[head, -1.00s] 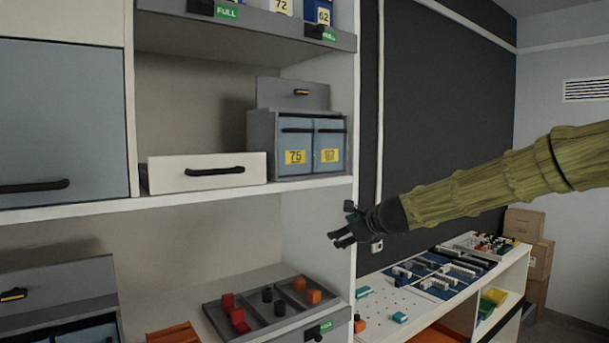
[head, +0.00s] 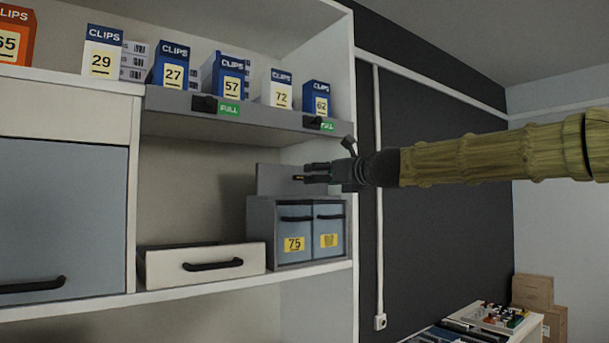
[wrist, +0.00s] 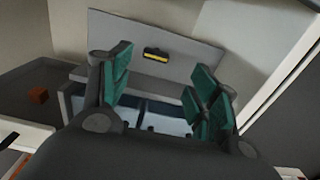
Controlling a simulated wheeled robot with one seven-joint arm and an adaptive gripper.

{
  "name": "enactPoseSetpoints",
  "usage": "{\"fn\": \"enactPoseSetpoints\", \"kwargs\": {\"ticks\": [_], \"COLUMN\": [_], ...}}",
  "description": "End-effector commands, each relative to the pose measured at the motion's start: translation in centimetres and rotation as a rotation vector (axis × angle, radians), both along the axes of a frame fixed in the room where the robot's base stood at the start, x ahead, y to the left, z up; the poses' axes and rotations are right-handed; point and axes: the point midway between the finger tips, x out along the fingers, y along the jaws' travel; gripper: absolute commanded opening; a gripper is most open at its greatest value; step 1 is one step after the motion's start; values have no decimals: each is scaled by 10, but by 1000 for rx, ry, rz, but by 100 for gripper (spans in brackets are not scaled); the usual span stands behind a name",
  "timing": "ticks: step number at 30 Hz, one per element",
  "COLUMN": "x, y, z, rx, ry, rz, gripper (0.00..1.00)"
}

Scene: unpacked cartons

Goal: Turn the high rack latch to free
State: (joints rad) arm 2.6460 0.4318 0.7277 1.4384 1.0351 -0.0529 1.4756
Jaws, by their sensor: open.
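The high rack (head: 258,225) is a grey box on the middle shelf with two blue-grey drawers and a raised grey back panel (head: 270,178). The latch is a small black bar with a yellow stripe on that panel, lying about level in the wrist view (wrist: 157,54). In the head view my gripper (head: 308,173) covers most of the latch. My gripper is open and empty, its teal finger pads spread in the wrist view (wrist: 160,72). The latch shows between and beyond the fingers, with no contact visible.
Above is a grey ledge (head: 170,119) with clips boxes and black catches (head: 204,103). The shelf's white side post (head: 352,240) stands close right.

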Motion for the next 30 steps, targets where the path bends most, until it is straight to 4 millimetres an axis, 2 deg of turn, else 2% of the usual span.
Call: {"fn": "enactPoseSetpoints", "kwargs": {"ticks": [9, 15, 21, 30], "x": [37, 55, 63, 64], "y": [28, 41, 47, 48], "z": [1, 1, 0, 0], "rx": [-2, -3, -1, -2], "ry": [1, 0, 0, 0], "rz": [2, 1, 1, 1], "gripper": [61, 61, 61, 61]}}
